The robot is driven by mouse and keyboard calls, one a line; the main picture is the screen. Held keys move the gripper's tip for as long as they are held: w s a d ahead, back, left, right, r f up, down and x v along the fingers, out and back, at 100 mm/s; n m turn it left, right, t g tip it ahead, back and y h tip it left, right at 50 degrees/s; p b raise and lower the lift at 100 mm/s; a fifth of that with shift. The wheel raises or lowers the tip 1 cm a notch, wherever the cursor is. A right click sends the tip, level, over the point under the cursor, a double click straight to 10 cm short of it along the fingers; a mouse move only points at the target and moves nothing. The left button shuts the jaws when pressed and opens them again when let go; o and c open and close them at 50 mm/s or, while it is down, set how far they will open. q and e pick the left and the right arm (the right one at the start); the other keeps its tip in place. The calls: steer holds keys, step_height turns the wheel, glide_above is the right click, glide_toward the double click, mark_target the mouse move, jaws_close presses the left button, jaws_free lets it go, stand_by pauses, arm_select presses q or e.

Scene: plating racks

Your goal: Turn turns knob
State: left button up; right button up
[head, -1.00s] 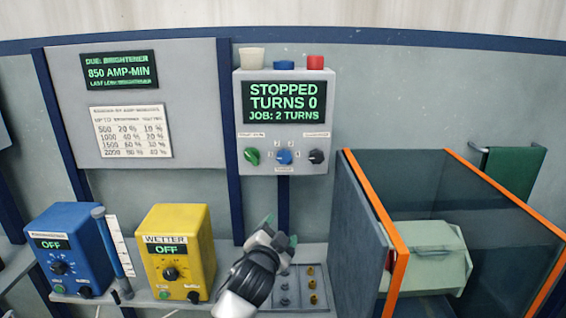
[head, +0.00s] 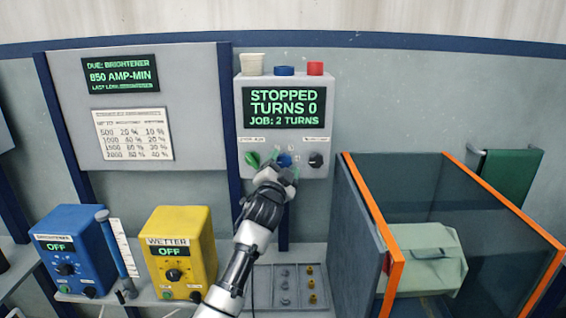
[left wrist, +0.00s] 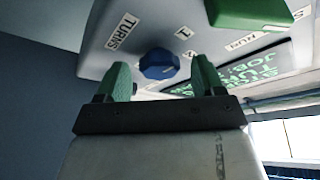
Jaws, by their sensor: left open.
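The turns knob is the blue knob (head: 284,159) in the middle of the bottom row on the grey control box. In the left wrist view the blue knob (left wrist: 159,64) sits beyond and between the two green fingertips, beside a label reading TURNS. My left gripper (head: 277,172) is open just below the knob; the left wrist view shows its fingers (left wrist: 160,82) apart with nothing between them. The box's screen (head: 284,107) reads STOPPED, TURNS 0, JOB: 2 TURNS. My right gripper is in neither view.
A yellow WETTER unit (head: 181,249) and a blue BRIGHTENER unit (head: 76,252) stand at lower left. An orange-edged tank (head: 396,254) stands at right.

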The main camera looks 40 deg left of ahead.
arm_select(q)
steer(key=shift+w, duration=0.15)
steer(key=shift+c, duration=0.4)
steer(key=c, duration=0.8)
steer(key=shift+a+r+m+h+p, duration=0.1)
steer(key=shift+r+m+h+p, duration=0.25)
steer(key=shift+m+p, duration=0.6)
steer(key=shift+c, duration=0.2)
steer(key=m+g+h+p, duration=0.1)
steer(key=m+p, duration=0.3)
steer(key=p, duration=0.1)
steer(key=m+g+h+p, duration=0.1)
steer(key=m+p, duration=0.2)
steer(key=p, duration=0.2)
steer(key=shift+r+m, duration=0.1)
steer(key=shift+m, duration=0.25)
steer(key=shift+m+g+p, duration=0.4)
steer(key=shift+m+p, duration=0.2)
steer(key=shift+p, duration=0.15)
steer(key=shift+f+m+g+h+p, duration=0.25)
steer(key=shift+m+g+p, duration=0.05)
steer(key=shift+m, duration=0.4)
